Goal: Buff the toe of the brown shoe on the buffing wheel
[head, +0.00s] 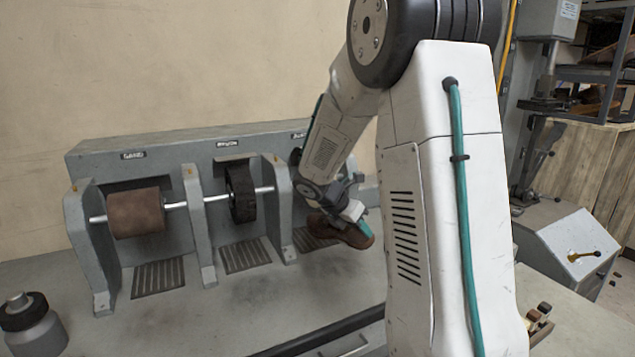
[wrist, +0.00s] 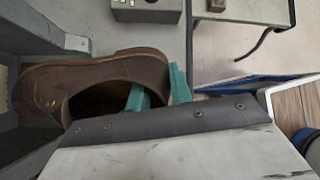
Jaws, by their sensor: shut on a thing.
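The brown shoe (head: 345,232) is in my gripper (head: 360,212), in front of the machine's right bay. In the wrist view the shoe (wrist: 90,85) points its toe left, between grey machine walls. My gripper (wrist: 158,90) has teal fingers shut on the shoe's heel end, one finger inside the opening and one outside. The grey finishing machine (head: 190,150) stands along the wall. My arm covers most of its right bay, and I cannot make out the buffing wheel there. Whether the toe touches anything is not clear.
The machine's left bay holds a brown sanding drum (head: 136,213); its middle bay holds a dark brush wheel (head: 241,193). Grey uprights (head: 198,225) divide the bays. The bench in front of the left bays is clear.

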